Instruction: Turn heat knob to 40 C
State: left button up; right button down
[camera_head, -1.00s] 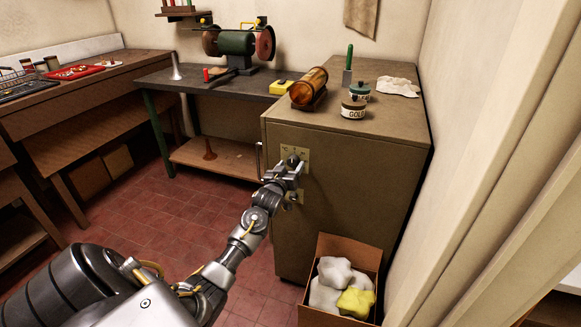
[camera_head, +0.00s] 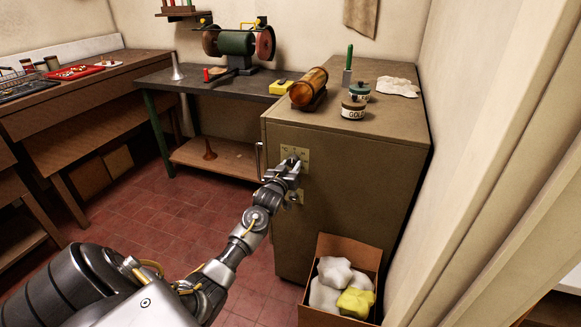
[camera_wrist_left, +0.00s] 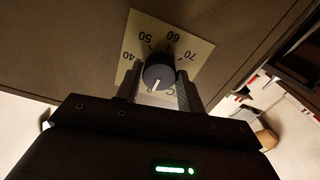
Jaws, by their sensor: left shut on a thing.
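The heat knob (camera_wrist_left: 158,74) is a round black knob with a white pointer line. It sits on a pale dial plate (camera_wrist_left: 198,48), marked 40, 50, 60 and 70 in the left wrist view. The white line points down and slightly left in that view, away from the numbers along the top. The plate (camera_head: 303,153) also shows on the front of the tan cabinet (camera_head: 350,210) in the head view. My left gripper (camera_head: 290,166) is shut on the knob, one finger on each side. It mostly hides the knob in the head view. My right gripper is out of view.
A vertical handle (camera_head: 259,160) stands left of the plate. A cardboard box (camera_head: 366,254) with several rags is on the floor at the cabinet's foot. The floor left of my arm is clear.

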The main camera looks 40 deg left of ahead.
pick_arm(q)
jog(key=m+p, duration=0.1)
jog(key=m, duration=0.1)
jog(key=shift+m, duration=0.4)
jog(key=m+p, duration=0.1)
jog(key=m, duration=0.1)
jog(key=shift+m, duration=0.4)
jog(key=shift+a+m+p, duration=0.1)
jog(key=shift+m+p, duration=0.25)
jog(key=shift+m, duration=0.55)
jog(key=m, duration=0.2)
jog(key=shift+m+p, duration=0.4)
jog(key=m+p, duration=0.1)
jog(key=m, duration=0.4)
jog(key=shift+r, duration=0.1)
jog(key=shift+m+p, duration=0.45)
jog(key=shift+m, duration=0.55)
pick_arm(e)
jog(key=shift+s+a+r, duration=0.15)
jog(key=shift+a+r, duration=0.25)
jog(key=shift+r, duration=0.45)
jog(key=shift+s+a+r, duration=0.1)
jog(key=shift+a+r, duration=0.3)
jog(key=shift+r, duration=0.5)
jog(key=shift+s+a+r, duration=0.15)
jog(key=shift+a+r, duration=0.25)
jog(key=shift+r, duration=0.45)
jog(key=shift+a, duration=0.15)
